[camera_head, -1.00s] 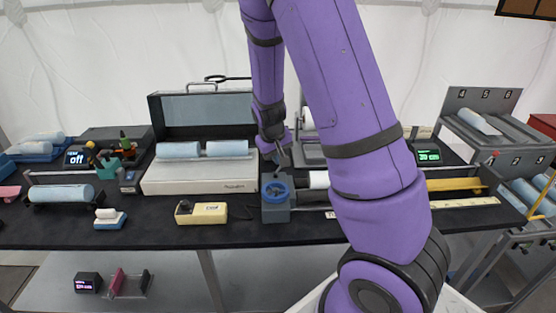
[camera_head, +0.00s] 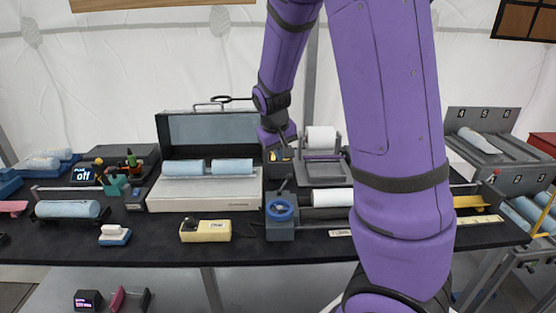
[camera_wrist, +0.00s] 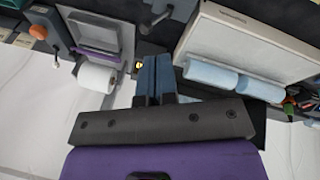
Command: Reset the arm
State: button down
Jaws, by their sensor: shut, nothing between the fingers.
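My purple arm crosses the head view from the lower right up and over to the left. My gripper (camera_head: 281,156) hangs over the back of the dark bench, between the grey case and the white roll. In the wrist view my gripper (camera_wrist: 155,62) shows its two blue-grey fingers side by side, shut with nothing between them. The fingertips are close to the small dark box with a yellow light (camera_wrist: 139,66). I cannot tell whether they touch anything.
The open case (camera_head: 205,200) with blue rolls stands left of my gripper. A stand with a white roll (camera_head: 320,139) is just right. The blue-wheeled device (camera_head: 280,209) sits in front. Numbered racks (camera_head: 490,145) stand right.

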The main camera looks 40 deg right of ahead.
jog(key=shift+r, duration=0.2)
jog(key=s+a+r+t+y, duration=0.1)
jog(key=s+a+r, duration=0.3)
jog(key=s, duration=0.4)
jog(key=s+a+r+n+t+y, duration=0.1)
jog(key=s+a+r, duration=0.4)
jog(key=s+r, duration=0.2)
jog(key=s+a+r+n+t, duration=0.1)
jog(key=s+a+r, duration=0.3)
jog(key=s, duration=0.5)
notch_tip(320, 180, up, 2)
jog(key=shift+a+r+t+y, duration=0.1)
jog(key=shift+a+t+y, duration=0.1)
jog(key=shift+t+y, duration=0.15)
